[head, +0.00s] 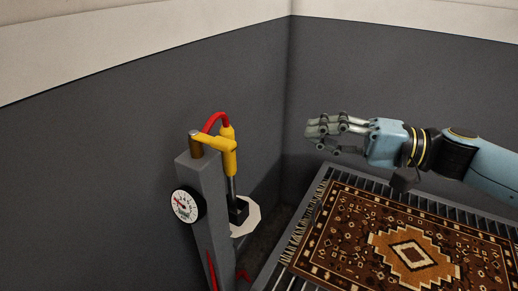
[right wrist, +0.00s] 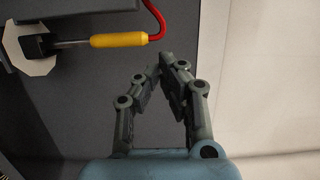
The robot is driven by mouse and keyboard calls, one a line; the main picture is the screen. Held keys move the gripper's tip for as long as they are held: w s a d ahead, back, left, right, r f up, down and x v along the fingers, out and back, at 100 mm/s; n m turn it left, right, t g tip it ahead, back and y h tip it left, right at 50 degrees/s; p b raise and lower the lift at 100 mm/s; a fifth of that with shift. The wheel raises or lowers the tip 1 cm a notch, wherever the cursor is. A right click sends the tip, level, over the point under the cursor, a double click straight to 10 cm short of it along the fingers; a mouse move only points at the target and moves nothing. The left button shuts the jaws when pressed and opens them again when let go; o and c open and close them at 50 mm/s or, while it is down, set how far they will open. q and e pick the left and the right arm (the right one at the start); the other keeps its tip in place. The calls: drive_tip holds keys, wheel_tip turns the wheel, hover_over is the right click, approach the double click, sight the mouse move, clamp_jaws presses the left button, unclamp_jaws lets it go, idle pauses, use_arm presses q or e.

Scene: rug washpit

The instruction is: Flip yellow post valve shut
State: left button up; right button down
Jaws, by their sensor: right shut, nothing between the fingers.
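The yellow valve lever (head: 214,140) sits on a brass stem (head: 195,146) on top of a grey post (head: 207,205). The lever points right from the stem, and its end overlaps a spray lance's yellow grip (head: 228,133) in the picture. My right gripper (head: 313,133) is to the right of the post, over the rug's far side, apart from the lever. In the right wrist view its fingers (right wrist: 164,66) are closed together and empty. I cannot make out the lever in that view. My left gripper is not in view.
A dial gauge (head: 186,205) is on the post. The lance's yellow grip (right wrist: 118,40), red hose (right wrist: 156,17) and white plate (right wrist: 20,63) show in the right wrist view. A patterned rug (head: 345,225) lies on a slatted grate. Dark walls close the corner behind.

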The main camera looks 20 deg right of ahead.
sight(211, 140)
idle(0.3)
drive_tip(key=w+a, duration=0.3)
drive_tip(key=a, duration=0.8)
drive_tip(key=shift+w+p, duration=0.4)
